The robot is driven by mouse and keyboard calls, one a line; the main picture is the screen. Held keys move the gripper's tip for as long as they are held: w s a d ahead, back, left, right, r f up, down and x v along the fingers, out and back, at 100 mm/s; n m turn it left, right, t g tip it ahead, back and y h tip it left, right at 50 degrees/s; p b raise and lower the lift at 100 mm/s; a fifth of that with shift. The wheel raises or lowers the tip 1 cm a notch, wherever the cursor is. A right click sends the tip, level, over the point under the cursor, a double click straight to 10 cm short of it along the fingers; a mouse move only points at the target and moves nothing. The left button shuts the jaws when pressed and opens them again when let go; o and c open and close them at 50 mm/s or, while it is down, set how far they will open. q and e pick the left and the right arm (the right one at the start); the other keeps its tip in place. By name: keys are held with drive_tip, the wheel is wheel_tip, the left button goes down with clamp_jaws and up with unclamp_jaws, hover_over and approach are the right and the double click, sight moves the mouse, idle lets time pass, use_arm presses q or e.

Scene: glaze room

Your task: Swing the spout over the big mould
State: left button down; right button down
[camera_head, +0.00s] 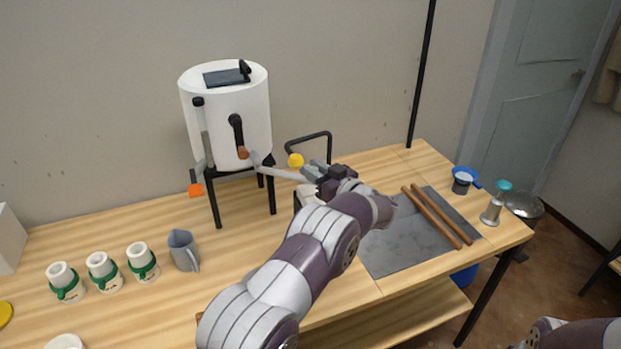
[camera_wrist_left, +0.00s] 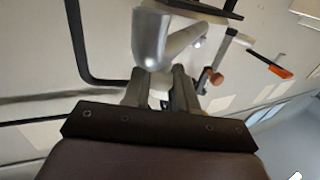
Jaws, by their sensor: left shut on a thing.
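The spout (camera_head: 280,172) is a silver pipe that comes out of the front of the white tank (camera_head: 225,115) and points right. My left gripper (camera_head: 312,174) is at the pipe's outer end, shut on it. In the left wrist view the spout (camera_wrist_left: 153,42) runs down to between the two fingers of the gripper (camera_wrist_left: 160,88). A white block (camera_head: 303,193), perhaps the big mould, shows in part below the gripper; my left arm hides most of it. Three small white moulds with green bands (camera_head: 103,268) stand at the left. My right gripper is out of view.
A grey jug (camera_head: 183,250) stands before the tank's black stand (camera_head: 215,205). A black bent bar (camera_head: 308,137) and a yellow knob (camera_head: 296,160) are close behind the gripper. A grey slab (camera_head: 388,252) with two wooden rods (camera_head: 437,215) lies at the right.

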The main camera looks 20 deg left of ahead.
use_arm(q)
drive_tip(key=shift+w+r+n+g, duration=0.2)
drive_tip(key=shift+w+n+g, duration=0.2)
drive_tip(key=shift+w, duration=0.1)
drive_tip(key=shift+a, duration=0.1)
drive_tip(key=c, duration=1)
unclamp_jaws()
drive_tip(key=shift+s, duration=0.1)
drive_tip(key=shift+f, duration=0.1)
drive_tip(key=b+v, duration=0.3)
drive_tip(key=v, duration=0.9)
drive_tip(key=shift+d, duration=0.3)
